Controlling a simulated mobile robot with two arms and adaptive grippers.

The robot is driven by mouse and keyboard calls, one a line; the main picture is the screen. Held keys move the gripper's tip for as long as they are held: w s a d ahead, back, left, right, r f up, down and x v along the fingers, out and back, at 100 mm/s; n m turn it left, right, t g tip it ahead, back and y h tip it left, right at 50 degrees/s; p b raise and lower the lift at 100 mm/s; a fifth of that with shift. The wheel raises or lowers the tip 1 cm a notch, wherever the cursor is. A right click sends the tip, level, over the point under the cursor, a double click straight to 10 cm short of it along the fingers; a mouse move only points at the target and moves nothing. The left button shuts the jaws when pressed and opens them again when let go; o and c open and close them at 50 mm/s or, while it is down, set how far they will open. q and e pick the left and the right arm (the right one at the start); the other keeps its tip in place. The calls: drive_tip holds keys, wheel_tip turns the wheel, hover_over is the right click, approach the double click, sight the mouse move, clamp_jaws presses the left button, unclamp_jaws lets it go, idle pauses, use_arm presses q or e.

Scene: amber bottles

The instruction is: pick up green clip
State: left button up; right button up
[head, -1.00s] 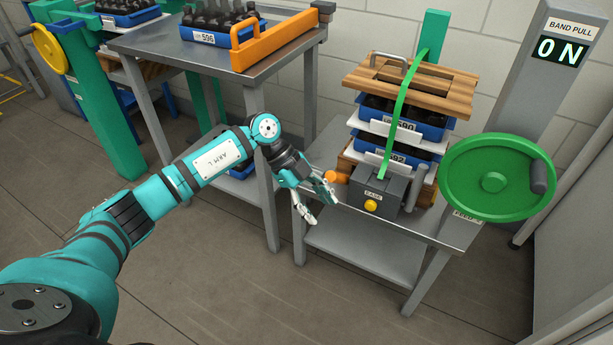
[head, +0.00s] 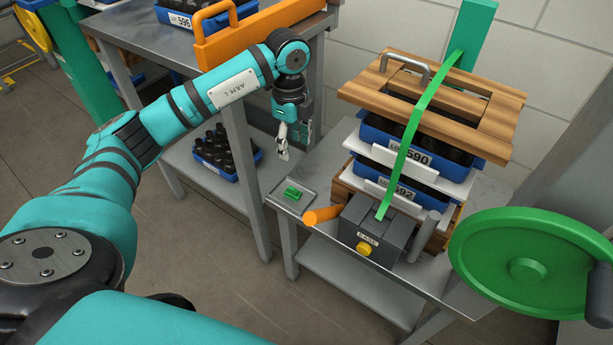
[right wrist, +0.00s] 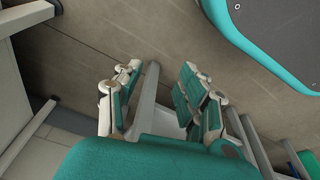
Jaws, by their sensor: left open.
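The small green clip (head: 293,194) lies on a grey tray (head: 278,204) at the left corner of the low metal table, in the head view. My left gripper (head: 291,146) points down, open and empty, above and behind the clip in the picture, apart from it. My right gripper shows in the right wrist view (right wrist: 158,88), its fingers spread with nothing between them. The clip does not show in that view.
Strapped blue crates under a wooden lid (head: 490,108) stand behind. A green handwheel (head: 525,265) is at right. A taller table with an orange bar (head: 250,35) stands at left.

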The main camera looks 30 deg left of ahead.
use_arm(q)
drive_tip(key=b, duration=0.2)
hover_over(294, 188)
wheel_tip(294, 188, down, 11)
drive_tip(key=shift+w+r, duration=0.1)
drive_tip(key=shift+d+f+b, duration=0.1)
drive_tip(key=shift+f+b, duration=0.35)
drive_tip(key=shift+f, duration=2.65)
use_arm(e)
wheel_tip(294, 188, up, 10)
drive_tip(key=w, duration=0.2)
drive_tip(key=shift+w+f+t, duration=0.2)
drive_tip(key=shift+w+t, duration=0.05)
drive_tip(key=shift+t, duration=0.05)
drive_tip(key=shift+a, duration=0.1)
use_arm(q)
drive_tip(key=c, duration=0.9)
